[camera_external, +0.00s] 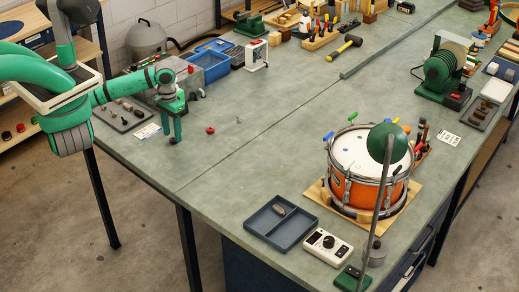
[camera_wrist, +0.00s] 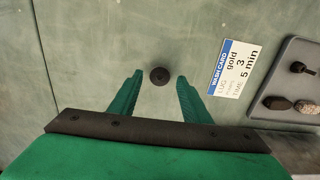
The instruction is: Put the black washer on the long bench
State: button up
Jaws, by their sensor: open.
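The black washer (camera_wrist: 160,76) is a small dark disc with a darker centre, lying flat on the grey-green bench top in the wrist view. My gripper (camera_external: 175,141) is open and points down, low over the left part of the long bench (camera_external: 262,98). In the wrist view its two green fingers stand to the left and right of the washer, with a gap on each side. Nothing is held.
A printed wash card (camera_wrist: 235,67) and a grey tray (camera_wrist: 292,82) with small tools lie right of the fingers in the wrist view. A red knob-like piece (camera_external: 210,130) lies near the gripper. The drum (camera_external: 367,180) and blue divided tray (camera_external: 281,222) are further right. The bench middle is clear.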

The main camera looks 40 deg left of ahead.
aim_at(173, 139)
notch_tip(173, 139, up, 11)
jog(key=shift+f, duration=0.2)
dwell(0.6)
